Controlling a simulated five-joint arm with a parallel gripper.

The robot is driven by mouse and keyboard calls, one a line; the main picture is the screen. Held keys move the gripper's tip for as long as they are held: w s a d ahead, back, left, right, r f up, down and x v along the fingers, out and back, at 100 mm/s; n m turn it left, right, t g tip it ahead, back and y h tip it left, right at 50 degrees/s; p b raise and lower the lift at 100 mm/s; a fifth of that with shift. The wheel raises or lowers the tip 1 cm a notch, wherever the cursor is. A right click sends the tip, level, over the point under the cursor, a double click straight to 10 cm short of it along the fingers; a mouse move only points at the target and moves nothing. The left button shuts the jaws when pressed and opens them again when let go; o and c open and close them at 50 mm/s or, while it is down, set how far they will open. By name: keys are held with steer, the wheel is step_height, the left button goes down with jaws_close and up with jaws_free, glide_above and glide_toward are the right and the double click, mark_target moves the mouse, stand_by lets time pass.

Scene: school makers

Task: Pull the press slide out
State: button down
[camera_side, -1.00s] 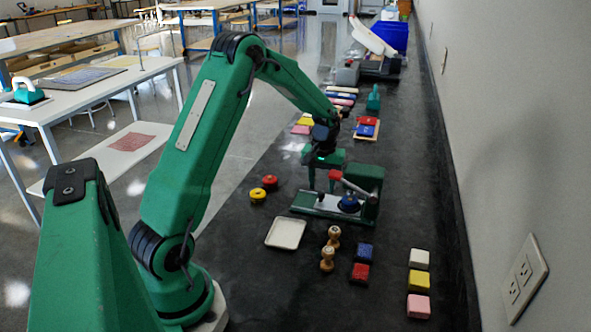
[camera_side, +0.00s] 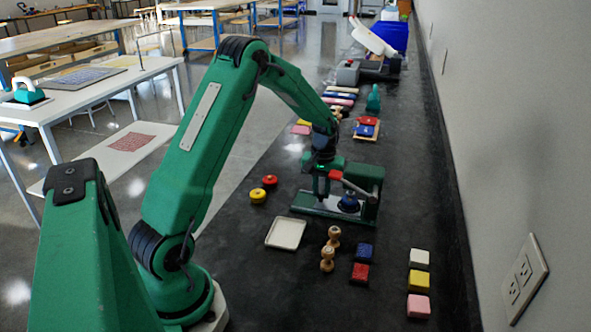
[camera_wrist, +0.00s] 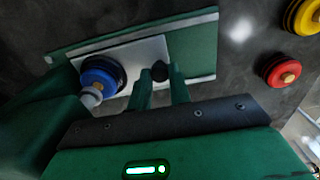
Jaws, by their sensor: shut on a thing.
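The green press (camera_side: 368,180) stands on the dark bench in the side view, with a red-ended lever (camera_side: 340,177) and a round blue part (camera_side: 349,203) low at its middle. In the wrist view the pale metal slide plate (camera_wrist: 138,58) lies on the green base between two light rails, partly under the blue part (camera_wrist: 101,75). A small black knob (camera_wrist: 160,70) stands at the plate's edge. My gripper (camera_wrist: 161,78) is shut on this knob, one green finger on each side. In the side view my gripper (camera_side: 321,195) is low over the base's left part.
Red and yellow round pieces (camera_side: 264,188) lie left of the press, a white tray (camera_side: 286,233) in front. Two wooden-handled stamps (camera_side: 329,249) and several coloured blocks (camera_side: 361,264) stand nearer the camera. The wall (camera_side: 490,150) bounds the bench at right.

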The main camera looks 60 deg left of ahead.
steer(key=s+a, duration=0.7)
steer(key=shift+s+a, duration=0.25)
steer(key=shift+a, duration=0.05)
steer(key=c, duration=1.3)
jaws_free()
steer(key=shift+d, duration=0.1)
step_height(320, 180, up, 8)
